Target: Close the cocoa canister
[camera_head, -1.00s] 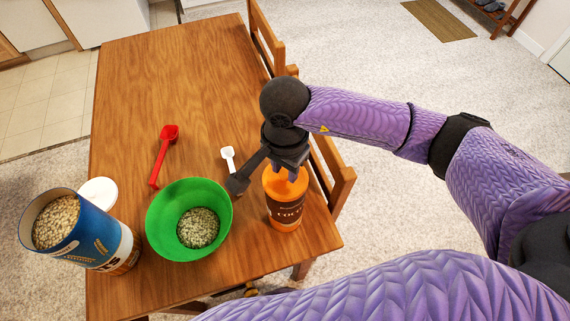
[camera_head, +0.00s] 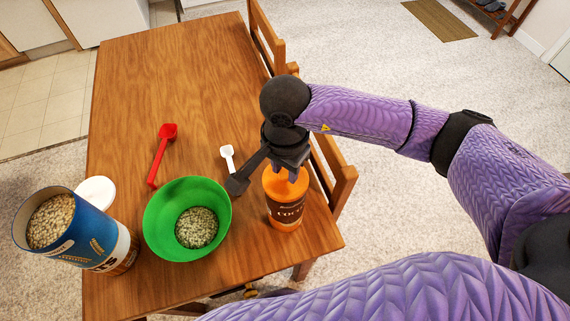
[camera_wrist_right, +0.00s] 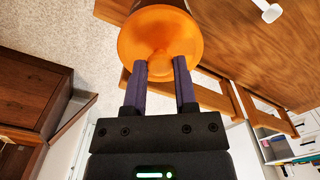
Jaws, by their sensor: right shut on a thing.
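The cocoa canister (camera_head: 286,208) is orange with a dark label and stands upright near the table's right front corner. Its orange lid (camera_head: 277,183) is on top of it; in the right wrist view the lid (camera_wrist_right: 158,38) faces the camera with a small knob at its middle. My right gripper (camera_head: 291,172) comes down from above at the lid. In the right wrist view its two dark fingers (camera_wrist_right: 160,72) are shut on the lid's knob. Whether the lid is fully seated cannot be told. My left gripper does not show.
A green bowl (camera_head: 160,222) with oats stands left of the canister. A blue oats container (camera_head: 88,226), open and full, is further left, with a white lid (camera_head: 96,191) beside it. A red scoop (camera_head: 161,155) and a white scoop (camera_head: 228,157) lie behind. The table's back is clear.

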